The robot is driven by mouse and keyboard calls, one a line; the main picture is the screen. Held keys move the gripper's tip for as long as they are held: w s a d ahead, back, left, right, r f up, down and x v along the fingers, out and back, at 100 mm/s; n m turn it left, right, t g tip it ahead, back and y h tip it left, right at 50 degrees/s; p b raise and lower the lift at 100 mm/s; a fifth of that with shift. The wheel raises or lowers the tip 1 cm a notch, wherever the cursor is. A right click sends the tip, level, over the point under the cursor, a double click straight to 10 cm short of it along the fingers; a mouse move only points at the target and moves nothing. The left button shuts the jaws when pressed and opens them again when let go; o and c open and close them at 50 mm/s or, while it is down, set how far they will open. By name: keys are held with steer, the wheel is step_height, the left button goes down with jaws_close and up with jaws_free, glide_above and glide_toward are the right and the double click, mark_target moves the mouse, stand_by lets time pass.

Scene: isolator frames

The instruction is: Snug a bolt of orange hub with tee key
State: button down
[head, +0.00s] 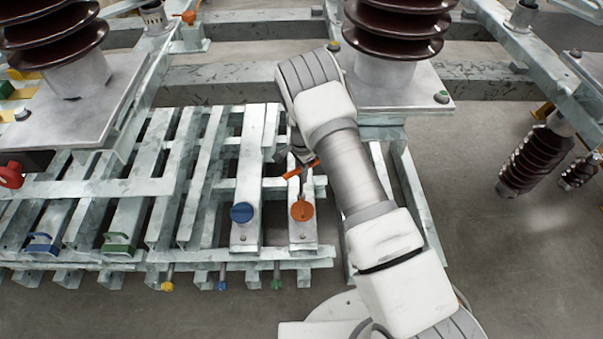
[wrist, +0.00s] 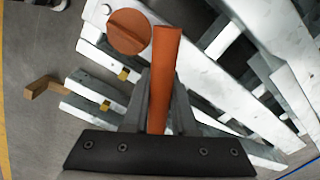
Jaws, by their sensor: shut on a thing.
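The orange hub (head: 301,209) is a round slotted disc on a pale metal beam. In the wrist view the orange hub (wrist: 128,32) shows at the top, just left of the held bar. My gripper (head: 293,160) is over the beams, beyond the hub in the head view. It is shut on an orange bar (head: 301,170), seemingly part of the tee key. In the wrist view the bar (wrist: 164,62) stands between the two fingers of my gripper (wrist: 163,95), its upper end beside the hub. The bar appears apart from the hub. The key's working tip and its seat are unclear.
A blue hub (head: 241,212) sits on the neighbouring beam to the left. Brown ribbed insulators (head: 395,22) rise at the back. Blue (head: 42,245) and green (head: 118,243) handles lie at lower left. Open floor (head: 490,265) lies to the right.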

steer(key=shift+f, duration=1.1)
stand_by(0.4)
steer(key=m, duration=1)
steer(key=shift+m, duration=0.3)
steer(key=m, duration=0.8)
steer(key=shift+m, duration=0.4)
